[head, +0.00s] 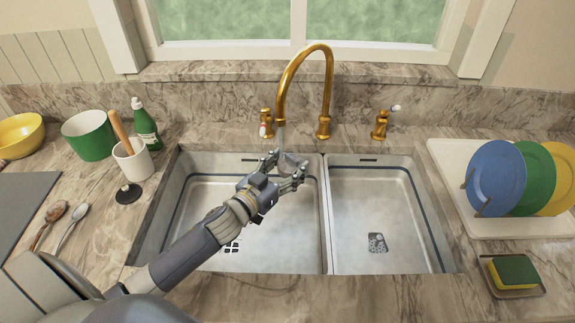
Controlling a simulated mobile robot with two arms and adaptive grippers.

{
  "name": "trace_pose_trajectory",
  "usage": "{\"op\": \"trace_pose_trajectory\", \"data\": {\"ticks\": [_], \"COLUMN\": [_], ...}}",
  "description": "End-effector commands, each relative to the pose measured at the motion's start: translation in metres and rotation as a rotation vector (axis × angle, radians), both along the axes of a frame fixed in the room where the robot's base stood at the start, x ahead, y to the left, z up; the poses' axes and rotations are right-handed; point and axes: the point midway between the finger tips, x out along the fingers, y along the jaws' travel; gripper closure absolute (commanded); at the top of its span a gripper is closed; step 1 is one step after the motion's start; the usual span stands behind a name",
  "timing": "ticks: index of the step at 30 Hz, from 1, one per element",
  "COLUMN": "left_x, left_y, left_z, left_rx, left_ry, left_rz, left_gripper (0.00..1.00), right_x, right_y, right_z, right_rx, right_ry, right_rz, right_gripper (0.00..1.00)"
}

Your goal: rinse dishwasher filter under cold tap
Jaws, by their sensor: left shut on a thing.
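My left gripper (285,170) is over the left sink basin (195,195), below the brass tap (328,75). It is shut on a small grey object, likely the dishwasher filter (291,161), partly hidden by the fingers. A thin pale stream, which looks like water, runs from the spout down to the filter. Two brass handles flank the tap: the left handle (266,122) has a red-marked white tip, and the right handle (380,123) has a white tip. My right gripper is not in view.
Plates (496,178) stand on a white drainboard (455,165) at right, with a sponge (514,271) in front. A green bottle (146,127), white crock (133,161), green pot (88,136), yellow bowl (20,135) and spoons (72,222) occupy the left counter.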

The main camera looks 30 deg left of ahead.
Motion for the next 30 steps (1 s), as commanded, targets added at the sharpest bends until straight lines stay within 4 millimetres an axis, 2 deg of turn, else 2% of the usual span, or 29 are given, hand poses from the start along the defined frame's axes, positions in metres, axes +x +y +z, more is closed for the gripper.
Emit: {"op": "trace_pose_trajectory", "data": {"ticks": [30], "left_x": [-0.0047], "left_y": [0.0064], "left_z": [0.0009], "left_rx": [0.0], "left_ry": [-0.001], "left_rz": [0.0], "left_gripper": [0.64], "right_x": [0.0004], "right_y": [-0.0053], "right_z": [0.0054], "right_rx": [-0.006], "right_ry": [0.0], "right_rz": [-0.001], "right_gripper": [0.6]}}
